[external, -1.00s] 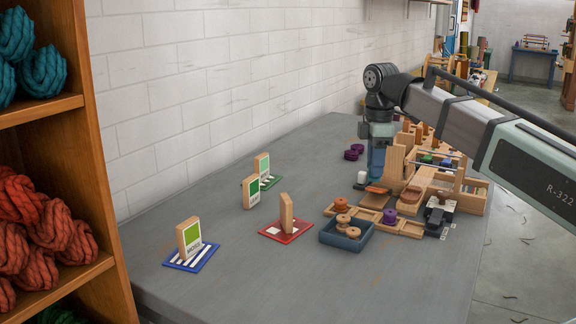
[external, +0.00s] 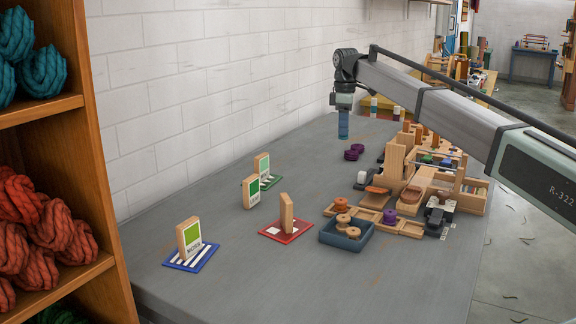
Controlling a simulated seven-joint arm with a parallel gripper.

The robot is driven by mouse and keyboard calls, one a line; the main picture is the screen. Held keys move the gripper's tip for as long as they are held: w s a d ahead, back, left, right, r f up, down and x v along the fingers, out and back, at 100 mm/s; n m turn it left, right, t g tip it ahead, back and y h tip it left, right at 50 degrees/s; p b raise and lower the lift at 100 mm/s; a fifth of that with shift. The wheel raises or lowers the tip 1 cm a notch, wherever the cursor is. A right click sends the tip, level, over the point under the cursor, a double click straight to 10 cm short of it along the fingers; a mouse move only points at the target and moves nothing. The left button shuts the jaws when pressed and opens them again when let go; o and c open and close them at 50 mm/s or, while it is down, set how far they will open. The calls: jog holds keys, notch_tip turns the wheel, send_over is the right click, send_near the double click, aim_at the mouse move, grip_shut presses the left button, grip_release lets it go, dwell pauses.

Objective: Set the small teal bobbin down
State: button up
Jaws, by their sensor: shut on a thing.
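My gripper (external: 343,134) hangs pointing down over the far part of the grey table, near the white wall.
Wooden racks and trays (external: 425,180) crowd the right side, with a blue-grey tray (external: 345,240) of wooden rings in front. Upright cards stand on a blue striped mat (external: 192,258) and a red mat (external: 286,230). Grey table between cards and wall is clear.

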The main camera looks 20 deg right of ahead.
jog(key=shift+w, duration=0.45)
jog(key=shift+f+m, duration=0.25)
jog(key=shift+m, duration=0.15)
jog(key=shift+f, duration=4.75)
jog(key=shift+f, duration=0.15)
jog(key=o, duration=1)
notch_tip(320, 180, up, 12)
jog(key=shift+s+r, duration=0.1)
jog(key=shift+r, duration=0.1)
